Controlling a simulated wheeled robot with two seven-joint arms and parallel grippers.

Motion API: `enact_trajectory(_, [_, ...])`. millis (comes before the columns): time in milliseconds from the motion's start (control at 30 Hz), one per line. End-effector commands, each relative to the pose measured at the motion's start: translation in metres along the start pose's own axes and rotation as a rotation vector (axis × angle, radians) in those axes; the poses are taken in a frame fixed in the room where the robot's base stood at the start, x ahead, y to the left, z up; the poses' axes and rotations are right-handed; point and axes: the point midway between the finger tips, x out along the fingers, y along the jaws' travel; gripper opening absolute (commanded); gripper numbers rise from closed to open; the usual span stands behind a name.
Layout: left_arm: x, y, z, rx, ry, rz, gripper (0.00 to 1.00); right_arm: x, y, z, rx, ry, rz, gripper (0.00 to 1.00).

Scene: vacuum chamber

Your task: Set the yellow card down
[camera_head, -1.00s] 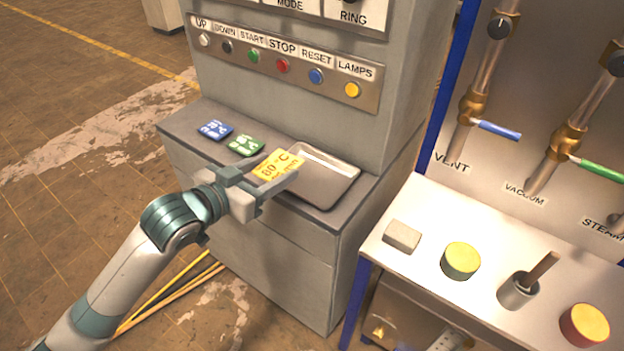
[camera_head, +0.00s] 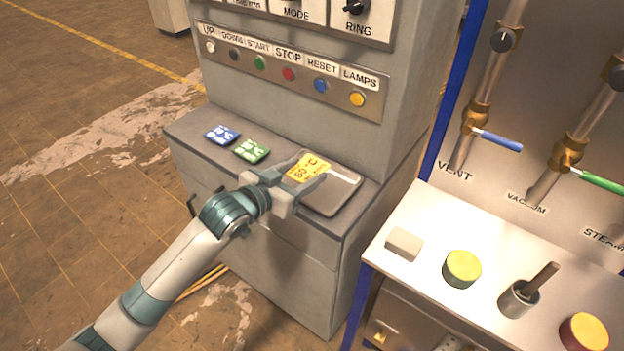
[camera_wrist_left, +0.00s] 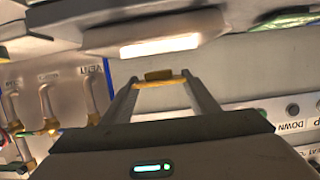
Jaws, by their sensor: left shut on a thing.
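The yellow card (camera_head: 308,168), printed with 80 °C, is held between the fingers of my left gripper (camera_head: 300,178). In the head view it appears over the left part of the metal tray (camera_head: 335,196) on the grey cabinet's ledge. I cannot tell whether the card touches the tray. In the left wrist view a thin yellow edge of the card (camera_wrist_left: 160,83) shows between the fingertips. My right gripper is not in view.
A blue card (camera_head: 222,134) and a green card (camera_head: 251,151) lie on the ledge left of the tray. The button panel (camera_head: 290,72) rises behind. A white bench (camera_head: 415,215) with a grey block and yellow-topped cylinder stands at right.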

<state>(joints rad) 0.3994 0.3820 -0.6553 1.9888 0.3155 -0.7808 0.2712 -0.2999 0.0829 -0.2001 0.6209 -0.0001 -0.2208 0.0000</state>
Motion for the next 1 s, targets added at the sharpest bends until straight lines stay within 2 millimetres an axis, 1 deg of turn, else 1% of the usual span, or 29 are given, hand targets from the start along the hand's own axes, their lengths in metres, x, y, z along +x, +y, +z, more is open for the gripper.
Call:
enact_trajectory(33, [0.010,0.000,0.000,-0.002,0.000,0.000,0.33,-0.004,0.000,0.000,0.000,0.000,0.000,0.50])
enact_trajectory(100, [0.022,0.001,0.003,-0.002,0.000,0.000,0.33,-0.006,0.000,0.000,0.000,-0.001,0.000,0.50])
enact_trajectory(267, [0.037,0.001,0.008,-0.001,0.000,0.000,0.33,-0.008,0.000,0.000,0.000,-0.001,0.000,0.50])
enact_trajectory(667, [0.039,0.001,0.010,0.000,0.001,0.000,0.33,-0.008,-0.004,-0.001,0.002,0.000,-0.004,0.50])
enact_trajectory(767, [0.041,0.001,0.016,0.000,-0.001,-0.001,0.33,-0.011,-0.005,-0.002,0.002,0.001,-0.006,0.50])
enact_trajectory(1000, [0.049,0.001,0.042,-0.001,-0.001,0.000,0.33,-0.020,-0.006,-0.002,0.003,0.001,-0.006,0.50])
